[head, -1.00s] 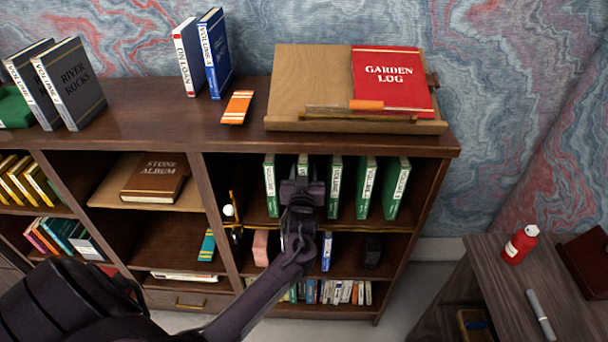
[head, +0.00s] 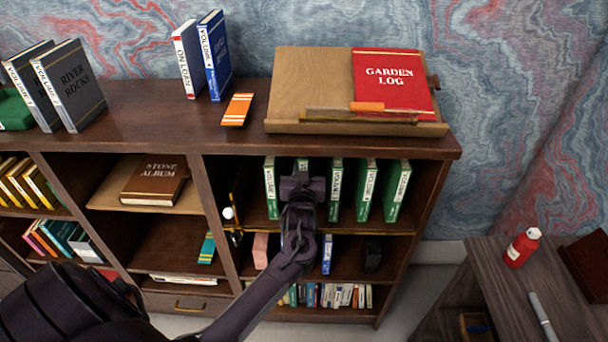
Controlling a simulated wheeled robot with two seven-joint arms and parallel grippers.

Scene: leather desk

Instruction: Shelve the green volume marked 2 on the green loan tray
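Several green volumes with white spine labels stand upright on the right bay's upper shelf; the small numbers are not readable. The leftmost is a green volume (head: 270,188). The second green volume (head: 302,164) is mostly hidden behind my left gripper (head: 302,184), only its top showing. The gripper is right in front of its spine; whether its fingers are open or touch the book is hidden. To the right stand a third green volume (head: 335,186) and two more. A green object (head: 14,110) at the far left of the top, cut off by the frame, may be the loan tray. My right gripper is out of view.
A wooden stand (head: 300,82) with a red Garden Log (head: 392,80) is above this bay. A brass rail (head: 365,232) edges the shelf.

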